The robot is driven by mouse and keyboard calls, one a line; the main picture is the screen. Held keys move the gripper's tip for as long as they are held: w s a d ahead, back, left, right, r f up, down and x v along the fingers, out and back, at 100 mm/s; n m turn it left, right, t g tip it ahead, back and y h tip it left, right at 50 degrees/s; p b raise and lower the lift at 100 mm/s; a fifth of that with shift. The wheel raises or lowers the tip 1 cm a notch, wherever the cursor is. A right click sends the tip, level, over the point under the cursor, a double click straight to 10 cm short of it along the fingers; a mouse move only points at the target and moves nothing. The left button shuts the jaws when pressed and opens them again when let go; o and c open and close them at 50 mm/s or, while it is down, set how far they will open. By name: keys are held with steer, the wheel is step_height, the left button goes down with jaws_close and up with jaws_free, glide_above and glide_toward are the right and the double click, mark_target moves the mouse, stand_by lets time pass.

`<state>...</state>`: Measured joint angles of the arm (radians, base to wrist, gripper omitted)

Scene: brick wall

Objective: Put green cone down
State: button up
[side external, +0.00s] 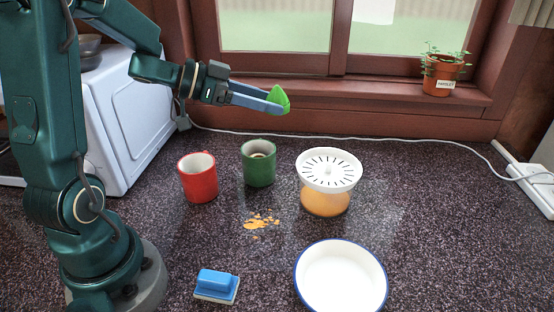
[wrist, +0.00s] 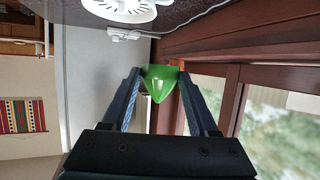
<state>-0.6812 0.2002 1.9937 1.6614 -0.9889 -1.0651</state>
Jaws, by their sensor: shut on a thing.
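The bright green cone (side external: 279,99) is held at the tips of my gripper (side external: 272,103), above the counter and in front of the window. My gripper points to the right in the side view. In the wrist view the green cone (wrist: 160,82) sits between the two fingertips of my gripper (wrist: 160,76), its rounded point toward the camera. The fingers are shut on it. The cone touches nothing else that I can see.
Below stand a red mug (side external: 198,178), a green mug (side external: 258,164) and a juicer (side external: 328,172) with a white top. A white bowl (side external: 341,280), a blue-and-white brush (side external: 217,286) and an orange spill (side external: 261,222) are nearer. The counter's right side (side external: 450,220) is clear.

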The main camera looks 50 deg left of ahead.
mark_target(326, 165)
steer(key=shift+d, duration=0.1)
steer(key=w+d+f, duration=0.1)
steer(key=d+f, duration=0.1)
steer(key=d, duration=0.1)
steer(key=w+d+f, duration=0.2)
steer(key=d, duration=0.2)
steer(key=w+d+f, duration=0.1)
steer(key=d+f, duration=0.2)
steer(key=shift+w+d+f, duration=0.1)
steer(key=shift+w+d, duration=0.15)
steer(key=shift+d, duration=0.05)
steer(key=shift+f, duration=1.7)
steer(key=shift+f, duration=0.2)
steer(key=o, duration=1.3)
